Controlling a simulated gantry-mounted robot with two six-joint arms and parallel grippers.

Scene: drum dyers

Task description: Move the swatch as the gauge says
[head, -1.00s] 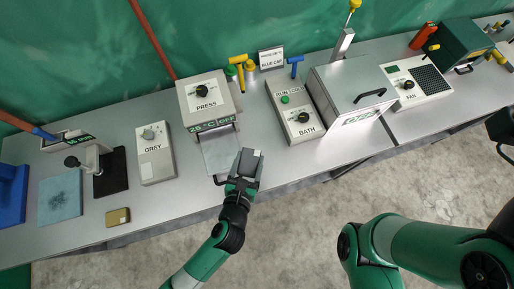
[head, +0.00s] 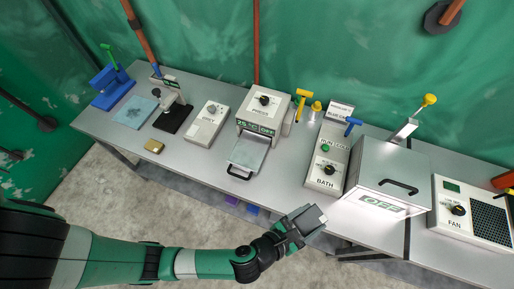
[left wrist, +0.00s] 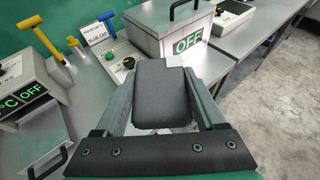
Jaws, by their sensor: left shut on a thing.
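My left gripper (head: 300,226) is shut on a small dark grey block (head: 311,217), which looks like the swatch. The gripper holds it in front of the bench edge, below the BATH panel. In the left wrist view the grey block (left wrist: 160,92) sits between the two fingers. A small box with a round dial, labelled GREY (head: 207,124), stands on the bench left of the PRESS (head: 264,106). My right gripper is out of view.
The press tray (head: 247,153) is pulled out; its display reads 25 °C OFF. Right of it stand the BATH panel (head: 325,170), a lidded box marked OFF (head: 388,178) and the FAN unit (head: 468,218).

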